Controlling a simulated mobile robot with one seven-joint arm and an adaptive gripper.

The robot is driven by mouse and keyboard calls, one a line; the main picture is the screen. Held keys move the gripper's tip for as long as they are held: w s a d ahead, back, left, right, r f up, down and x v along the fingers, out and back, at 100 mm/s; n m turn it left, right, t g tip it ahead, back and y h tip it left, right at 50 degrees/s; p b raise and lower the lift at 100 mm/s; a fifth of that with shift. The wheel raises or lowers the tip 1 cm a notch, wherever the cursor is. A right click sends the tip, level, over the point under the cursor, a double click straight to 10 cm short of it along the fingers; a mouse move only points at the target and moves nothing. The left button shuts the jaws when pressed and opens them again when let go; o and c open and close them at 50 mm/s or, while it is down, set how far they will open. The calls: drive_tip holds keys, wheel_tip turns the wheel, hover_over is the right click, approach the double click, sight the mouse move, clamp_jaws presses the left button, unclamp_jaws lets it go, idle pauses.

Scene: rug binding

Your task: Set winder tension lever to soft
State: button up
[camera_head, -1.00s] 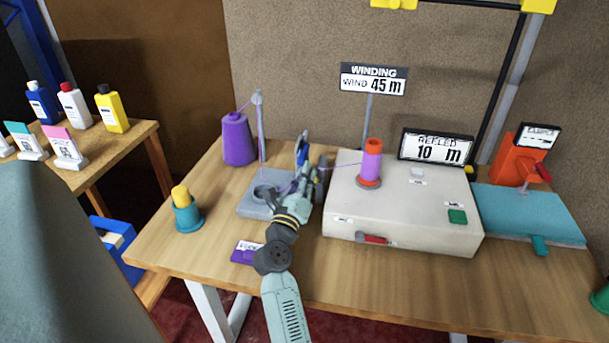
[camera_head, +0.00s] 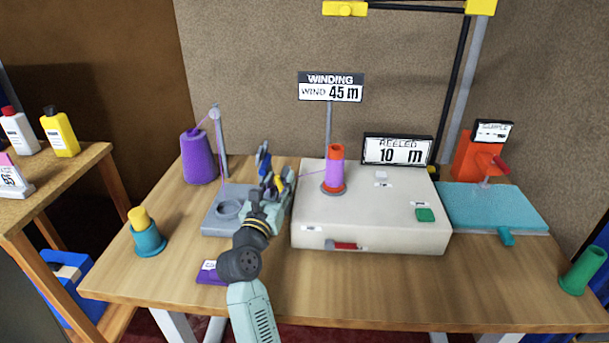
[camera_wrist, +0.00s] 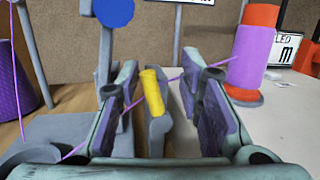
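My gripper (camera_head: 277,184) is at the grey tension stand, left of the cream winder box (camera_head: 385,215). In the wrist view its two purple-padded fingers (camera_wrist: 170,112) are apart. A grey lever with a yellow tip (camera_wrist: 153,92) stands upright between them, with a visible gap to the right finger; contact on the left is unclear. It looks like the tension lever; no soft marking is readable near it. A blue disc (camera_wrist: 113,11) on a grey post is behind it. Purple thread (camera_wrist: 215,64) runs past the lever to the spool (camera_wrist: 246,55) on the winder.
A purple cone (camera_head: 197,158) stands behind the grey base (camera_head: 212,222). A red-handled lever (camera_head: 345,246) is on the winder's front, a green button (camera_head: 425,214) on top. Signs read 45 m (camera_head: 331,92) and 10 m (camera_head: 398,151). The front table strip is mostly clear.

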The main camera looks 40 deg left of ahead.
drive_tip(key=s+d+f+m+g+h+b, duration=0.1)
drive_tip(key=s+d+m+b, duration=0.55)
drive_tip(key=s+b, duration=0.2)
drive_tip(key=s+d+r+t+h, duration=0.1)
drive_tip(key=d+r+t+h, duration=0.2)
drive_tip(key=r, duration=0.4)
drive_tip(key=s+d+r+m+t+h+p, duration=0.1)
drive_tip(key=s+d+r+t+h, duration=0.1)
drive_tip(key=d+r, duration=0.3)
drive_tip(key=s+d+r+t+h, duration=0.2)
drive_tip(key=d+r+t+h, duration=0.2)
drive_tip(key=r, duration=0.5)
drive_tip(key=shift+s+d+r+m+h+p, duration=0.15)
drive_tip(key=shift+m+h+p, duration=0.25)
drive_tip(key=shift+h, duration=0.2)
